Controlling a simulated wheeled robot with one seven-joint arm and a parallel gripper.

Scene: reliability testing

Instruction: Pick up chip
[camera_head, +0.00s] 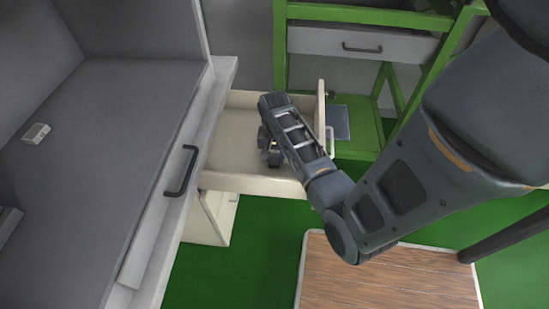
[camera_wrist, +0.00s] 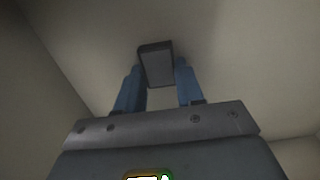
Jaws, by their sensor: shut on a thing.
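The chip (camera_wrist: 156,66) is a small dark grey block with a lighter face. In the wrist view it sits between the two blue fingertips of my gripper (camera_wrist: 158,76), which is shut on it. In the head view my gripper (camera_head: 268,146) is inside the open drawer (camera_head: 232,122), and the chip cannot be made out there. Pale drawer surfaces fill the background of the wrist view. Whether the chip touches the drawer floor cannot be told.
The drawer's walls surround my gripper. A grey counter (camera_head: 95,130) with a dark handle (camera_head: 181,171) stands at the left, with a small white box (camera_head: 37,133) on it. A green frame (camera_head: 350,15) stands behind. A wooden-topped surface (camera_head: 385,275) is at lower right.

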